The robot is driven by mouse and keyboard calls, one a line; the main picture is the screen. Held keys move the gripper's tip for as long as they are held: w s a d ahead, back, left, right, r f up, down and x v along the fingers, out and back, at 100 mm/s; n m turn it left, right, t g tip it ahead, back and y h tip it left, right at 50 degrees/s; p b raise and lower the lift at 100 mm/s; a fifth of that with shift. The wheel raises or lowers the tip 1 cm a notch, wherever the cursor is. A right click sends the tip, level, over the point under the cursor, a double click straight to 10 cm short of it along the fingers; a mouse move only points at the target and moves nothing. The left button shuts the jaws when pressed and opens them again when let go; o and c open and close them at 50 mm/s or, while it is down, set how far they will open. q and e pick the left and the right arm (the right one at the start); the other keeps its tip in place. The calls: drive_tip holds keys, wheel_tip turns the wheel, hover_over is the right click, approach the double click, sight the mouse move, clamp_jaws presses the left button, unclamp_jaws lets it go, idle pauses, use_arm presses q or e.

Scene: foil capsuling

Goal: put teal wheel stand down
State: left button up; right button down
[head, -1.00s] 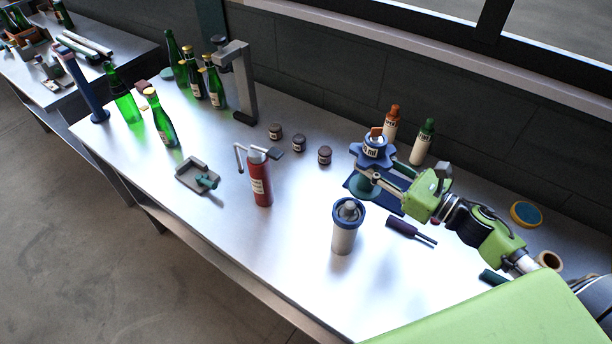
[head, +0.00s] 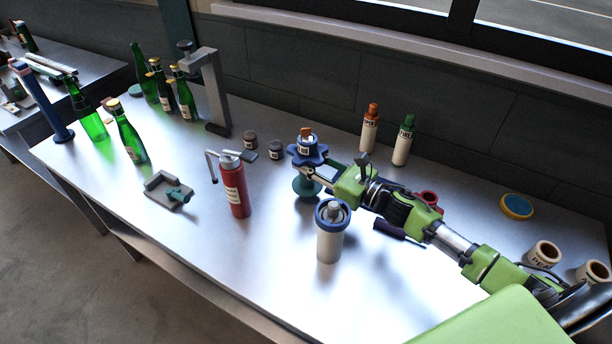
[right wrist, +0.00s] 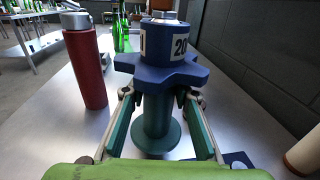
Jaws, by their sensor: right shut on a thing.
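The teal wheel stand (head: 306,188) has a round teal foot and stem, with a blue lobed wheel (head: 306,152) on top. It looks upright. My right gripper (head: 318,178) comes from the right and is shut on the stem below the wheel. In the right wrist view, the fingers (right wrist: 158,98) lie on both sides of the teal stem (right wrist: 157,118), and the round foot shows below them. I cannot tell whether the foot touches the table (head: 275,270). My left gripper is not in view.
A red cylinder (head: 236,190) stands left of the stand, and a white canister with a blue collar (head: 330,243) stands in front. Dark jars (head: 275,150) are behind left. Two bottles (head: 369,130) stand behind right. A blue mat (right wrist: 238,159) shows by the right finger.

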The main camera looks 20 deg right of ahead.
drive_tip(key=shift+w+a+f+b, duration=0.15)
drive_tip(key=shift+w+f+b, duration=0.05)
drive_tip(key=shift+b, duration=0.1)
wheel_tip(320, 180, down, 3)
drive_tip(key=shift+w+f+b, duration=0.1)
drive_tip(key=shift+w+b, duration=0.05)
drive_tip(key=shift+b, duration=0.75)
drive_tip(key=c, duration=2)
unclamp_jaws()
drive_tip(key=shift+f, duration=0.2)
drive_tip(key=o, duration=0.4)
drive_tip(key=shift+r, duration=0.1)
